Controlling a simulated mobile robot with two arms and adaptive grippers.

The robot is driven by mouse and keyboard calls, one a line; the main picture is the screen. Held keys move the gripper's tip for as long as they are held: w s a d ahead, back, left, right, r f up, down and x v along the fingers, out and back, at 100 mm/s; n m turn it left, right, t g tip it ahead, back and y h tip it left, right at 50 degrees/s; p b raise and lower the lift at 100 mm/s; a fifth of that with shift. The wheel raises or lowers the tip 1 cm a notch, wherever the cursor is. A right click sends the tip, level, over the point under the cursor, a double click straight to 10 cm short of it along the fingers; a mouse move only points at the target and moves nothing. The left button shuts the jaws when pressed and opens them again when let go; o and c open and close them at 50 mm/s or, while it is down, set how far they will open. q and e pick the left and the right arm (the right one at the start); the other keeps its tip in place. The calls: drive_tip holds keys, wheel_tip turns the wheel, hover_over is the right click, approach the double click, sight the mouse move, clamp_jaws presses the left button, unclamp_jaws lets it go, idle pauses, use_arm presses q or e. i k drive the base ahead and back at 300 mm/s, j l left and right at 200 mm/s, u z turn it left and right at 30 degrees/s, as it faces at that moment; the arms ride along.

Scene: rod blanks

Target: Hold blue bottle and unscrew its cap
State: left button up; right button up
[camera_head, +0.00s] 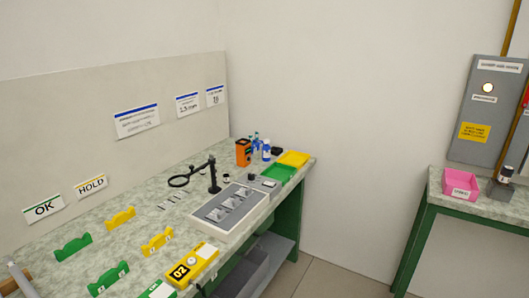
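A small blue bottle (266,154) stands upright toward the far end of the workbench. Its top looks white or pale, but it is too small to make out the cap clearly. Other small blue items (256,141) stand close behind it to the left.
The bench (120,235) holds an orange box (243,152), yellow tray (293,158), green tray (278,174), magnifier stand (214,178), grey panel (228,209) and yellow device (192,266). Yellow and green holders stand nearer. A second bench (480,206) with a pink bin (461,183) is at right; floor lies between.

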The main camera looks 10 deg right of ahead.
sight(266, 149)
drive_tip(key=i+l, duration=0.15)
drive_tip(key=l, duration=0.2)
drive_tip(key=i+l+u, duration=0.1)
drive_tip(key=l, duration=0.3)
drive_tip(key=i+l, duration=0.25)
drive_tip(key=l, duration=0.15)
drive_tip(key=i+l+u, duration=0.1)
drive_tip(key=l, duration=0.25)
drive_tip(key=i+l, duration=0.2)
drive_tip(key=l, duration=0.2)
